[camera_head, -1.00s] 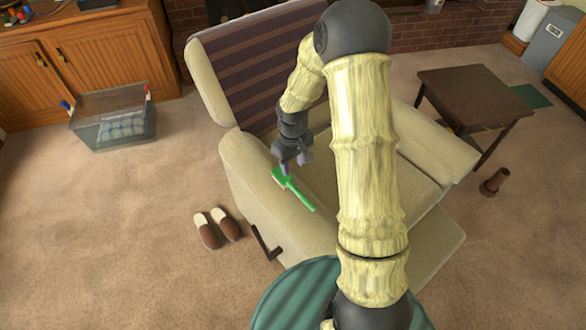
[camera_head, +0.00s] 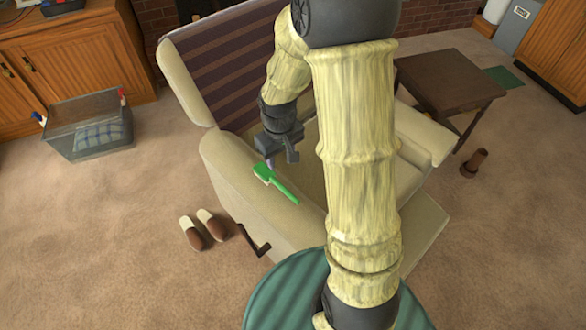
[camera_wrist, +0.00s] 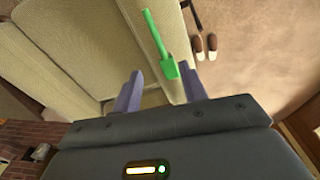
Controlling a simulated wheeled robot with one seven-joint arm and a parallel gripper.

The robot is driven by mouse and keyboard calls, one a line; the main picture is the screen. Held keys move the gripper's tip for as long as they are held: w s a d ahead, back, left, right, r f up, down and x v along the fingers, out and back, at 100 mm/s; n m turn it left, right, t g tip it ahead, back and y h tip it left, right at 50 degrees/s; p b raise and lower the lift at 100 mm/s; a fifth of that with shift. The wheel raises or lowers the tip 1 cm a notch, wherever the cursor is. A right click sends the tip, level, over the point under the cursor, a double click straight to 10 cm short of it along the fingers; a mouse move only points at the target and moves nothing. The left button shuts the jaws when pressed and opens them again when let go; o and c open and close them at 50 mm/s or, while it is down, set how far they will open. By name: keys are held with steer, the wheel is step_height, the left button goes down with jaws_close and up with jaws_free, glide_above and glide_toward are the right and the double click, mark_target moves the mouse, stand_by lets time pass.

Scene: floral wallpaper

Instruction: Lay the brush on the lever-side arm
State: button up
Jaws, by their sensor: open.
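The green brush (camera_head: 272,181) lies on the left arm of the recliner (camera_head: 230,160), the arm with the dark lever (camera_head: 254,240) on its outer side. In the wrist view the brush (camera_wrist: 161,47) lies along that armrest, its head nearer to me and its handle pointing away. My gripper (camera_head: 272,162) is above the armrest, close to the brush head. In the wrist view my gripper (camera_wrist: 160,90) has its fingers spread wide, with nothing held between them. The brush head shows between and beyond the fingertips.
Slippers (camera_head: 203,229) lie on the carpet left of the chair. A clear bin (camera_head: 88,125) stands farther left. A dark side table (camera_head: 448,82) is at the right. A green striped round surface (camera_head: 285,290) is in front. My arm hides part of the seat.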

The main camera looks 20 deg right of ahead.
steer(key=s+r+m+t, duration=0.1)
steer(key=s+r+m, duration=0.2)
steer(key=s+r, duration=0.3)
steer(key=s, duration=0.4)
steer(key=shift+s+r+t, duration=0.15)
steer(key=shift+r+t, duration=0.05)
steer(key=shift+t, duration=0.1)
steer(key=shift+d, duration=0.1)
stand_by(0.4)
steer(key=shift+c, duration=1)
